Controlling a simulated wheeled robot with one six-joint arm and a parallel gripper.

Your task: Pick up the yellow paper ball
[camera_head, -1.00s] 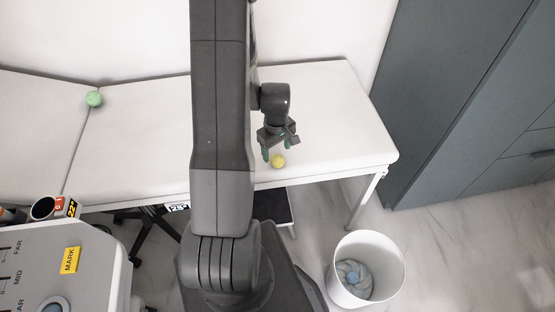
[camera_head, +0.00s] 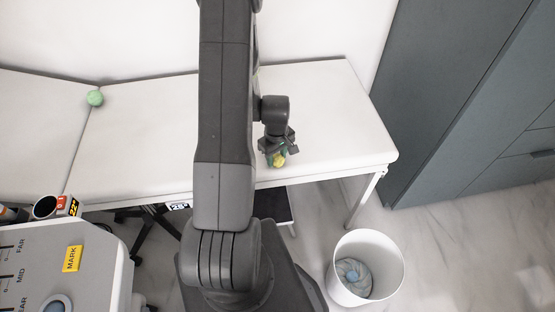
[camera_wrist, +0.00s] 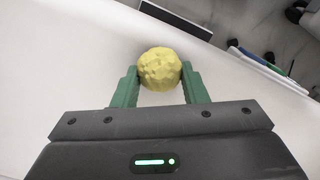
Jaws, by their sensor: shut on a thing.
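The yellow paper ball (camera_head: 278,160) is at the front edge area of the white examination table (camera_head: 330,110). In the wrist view the crumpled yellow ball (camera_wrist: 160,69) sits between the green fingertips. My gripper (camera_head: 276,159) is shut on it, with one finger on each side; in the wrist view the gripper (camera_wrist: 160,82) hides the ball's near underside. I cannot tell whether the ball still touches the table surface.
A green ball (camera_head: 95,98) lies on the table at the left. A white bin (camera_head: 367,268) stands on the floor at right front. A grey cabinet (camera_head: 470,100) is at the right. A grey panel with a yellow MARK label (camera_head: 72,258) is at lower left.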

